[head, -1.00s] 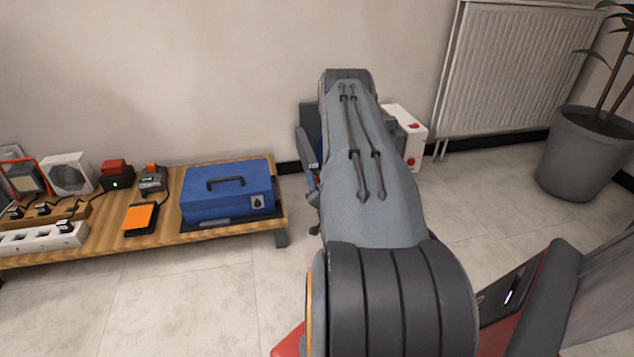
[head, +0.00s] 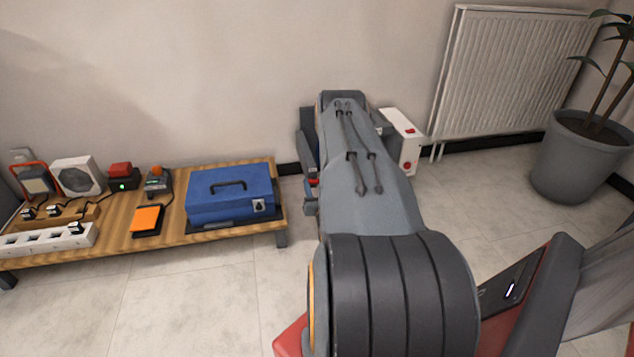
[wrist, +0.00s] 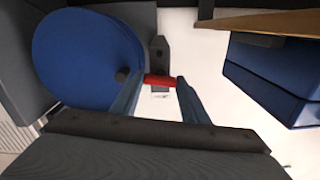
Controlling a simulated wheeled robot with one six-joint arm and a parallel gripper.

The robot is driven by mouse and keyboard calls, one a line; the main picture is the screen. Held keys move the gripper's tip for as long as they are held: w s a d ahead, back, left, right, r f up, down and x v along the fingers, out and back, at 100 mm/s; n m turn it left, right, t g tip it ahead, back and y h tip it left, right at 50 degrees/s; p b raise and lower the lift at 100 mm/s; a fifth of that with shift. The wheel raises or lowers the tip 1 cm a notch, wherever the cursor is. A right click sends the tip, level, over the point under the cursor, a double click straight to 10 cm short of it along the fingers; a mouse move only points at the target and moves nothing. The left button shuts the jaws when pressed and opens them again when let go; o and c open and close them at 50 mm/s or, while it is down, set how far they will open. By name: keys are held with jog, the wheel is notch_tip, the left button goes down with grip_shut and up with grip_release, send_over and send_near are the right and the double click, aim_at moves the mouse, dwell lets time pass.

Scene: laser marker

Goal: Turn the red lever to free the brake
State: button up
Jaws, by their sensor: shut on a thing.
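The red lever (wrist: 160,81) shows in the wrist view as a short red bar between my two fingertips. My gripper (wrist: 159,84) is shut on it, one finger at each end of the visible red part. A dark grey bracket (wrist: 160,52) stands just beyond the lever. A large blue round part (wrist: 82,58) with a small dark knob lies to the left. In the head view my arm covers my gripper and most of the dark grey machine (head: 307,140). A small red part (head: 314,182) shows at its left edge, but I cannot tell whether it is the lever.
A low wooden bench (head: 110,235) on the left holds a blue toolbox (head: 230,198), an orange-topped pad (head: 147,220) and a power strip (head: 48,238). A white box (head: 402,140) stands right of my arm. A radiator (head: 510,75) and potted plant (head: 580,155) are farther right.

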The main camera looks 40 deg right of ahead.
jog(key=shift+s+f+n+p, duration=0.1)
jog(key=shift+s+n+p, duration=0.15)
jog(key=shift+n+p, duration=0.5)
jog(key=shift+n, duration=0.25)
jog(key=o, duration=1)
jog(key=shift+d, duration=0.1)
jog(key=shift+o, duration=0.3)
jog(key=shift+w, duration=0.1)
jog(key=p+v, duration=0.2)
jog(key=v, duration=0.6)
jog(key=shift+p, duration=0.35)
jog(key=shift+w, duration=0.15)
